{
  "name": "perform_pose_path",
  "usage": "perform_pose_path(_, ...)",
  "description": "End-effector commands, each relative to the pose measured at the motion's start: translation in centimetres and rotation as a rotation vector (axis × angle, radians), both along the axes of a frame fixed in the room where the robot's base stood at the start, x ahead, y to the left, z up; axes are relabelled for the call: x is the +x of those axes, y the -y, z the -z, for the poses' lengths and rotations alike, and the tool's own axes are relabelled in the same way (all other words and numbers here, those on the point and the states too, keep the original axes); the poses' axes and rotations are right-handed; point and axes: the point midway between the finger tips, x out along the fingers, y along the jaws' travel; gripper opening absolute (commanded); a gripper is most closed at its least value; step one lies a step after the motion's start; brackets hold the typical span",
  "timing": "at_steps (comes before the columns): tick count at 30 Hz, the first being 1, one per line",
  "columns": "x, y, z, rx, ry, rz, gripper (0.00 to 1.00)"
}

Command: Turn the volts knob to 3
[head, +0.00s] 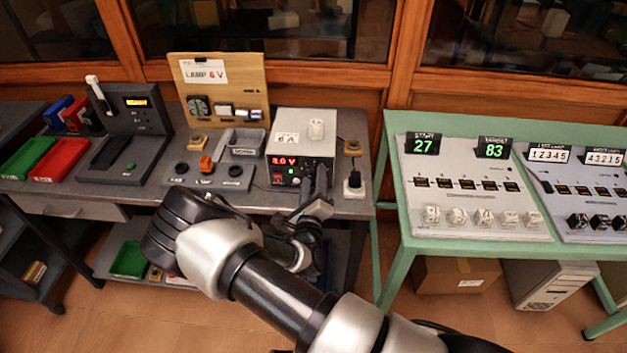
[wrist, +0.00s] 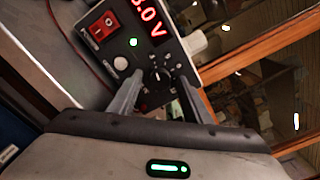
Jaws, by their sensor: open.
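The power supply (head: 318,128) is a light box with a dark front and a red digital display (head: 285,162) on the grey bench. The display shows a digit followed by ".0 V"; I cannot read the first digit surely. In the wrist view the black volts knob (wrist: 158,75), with a light pointer mark and dial marks around it, sits on the front panel. My gripper (wrist: 160,88) is open, with one finger on each side of the knob; contact is unclear. In the head view my gripper (head: 315,190) is in front of the supply and hides the knob.
A red switch (wrist: 104,26), a lit green lamp and a pale round knob (wrist: 120,63) are near the fingers. Left of the supply are a grey tray (head: 247,141) and a lamp board (head: 222,90). A green table (head: 395,170) with counters stands right.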

Motion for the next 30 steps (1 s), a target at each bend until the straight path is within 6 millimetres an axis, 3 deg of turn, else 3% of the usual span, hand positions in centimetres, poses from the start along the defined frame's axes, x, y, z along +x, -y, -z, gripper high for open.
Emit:
perform_pose_path(4,-0.7,-0.1,0.0,0.000,-0.001,0.000,0.44)
perform_pose_path(8,-2.8,-0.2,0.0,0.000,-0.002,-0.001,0.44)
perform_pose_path(21,-13.3,-0.6,0.1,-0.001,-0.003,-0.003,0.44)
perform_pose_path(30,-17.1,-0.6,0.0,0.000,-0.001,-0.001,0.44)
